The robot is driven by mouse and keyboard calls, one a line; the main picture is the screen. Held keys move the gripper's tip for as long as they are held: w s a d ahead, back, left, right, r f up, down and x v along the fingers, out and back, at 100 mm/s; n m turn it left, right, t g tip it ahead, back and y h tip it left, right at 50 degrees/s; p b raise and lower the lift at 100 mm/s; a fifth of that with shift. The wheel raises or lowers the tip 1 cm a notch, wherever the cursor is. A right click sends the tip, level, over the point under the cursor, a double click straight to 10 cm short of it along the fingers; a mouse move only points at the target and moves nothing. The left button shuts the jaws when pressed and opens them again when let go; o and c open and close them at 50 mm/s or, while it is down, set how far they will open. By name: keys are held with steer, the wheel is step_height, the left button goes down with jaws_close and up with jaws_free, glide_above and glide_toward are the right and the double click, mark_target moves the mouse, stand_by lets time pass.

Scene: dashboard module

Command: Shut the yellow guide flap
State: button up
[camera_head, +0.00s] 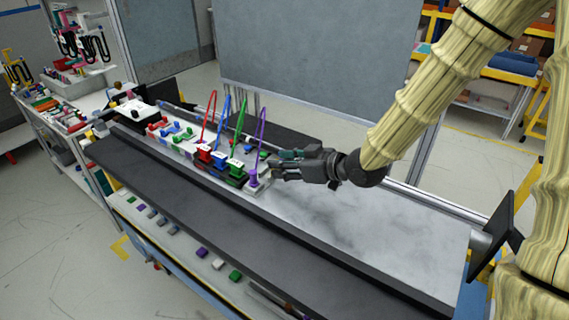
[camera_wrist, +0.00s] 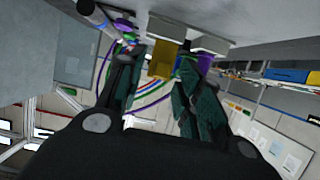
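The yellow guide flap (camera_wrist: 163,58) shows in the wrist view as a small yellow plate, beside pale blocks on the module. It lies between and beyond the two dark green fingers of my gripper (camera_wrist: 158,68). The fingers stand apart with a gap between them; I cannot tell whether either touches the flap. In the head view my gripper (camera_head: 275,166) is at the right end of the row of coloured connectors, close to the purple connector (camera_head: 253,178). I cannot make out the yellow flap in the head view.
Red (camera_head: 204,154), blue (camera_head: 220,160) and green (camera_head: 237,170) connectors with upright cable loops stand left of my gripper. A dark rail (camera_head: 215,197) runs along the bench front. The grey bench top (camera_head: 370,225) to the right is clear.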

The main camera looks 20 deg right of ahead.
steer(key=shift+c, duration=0.4)
jaws_close()
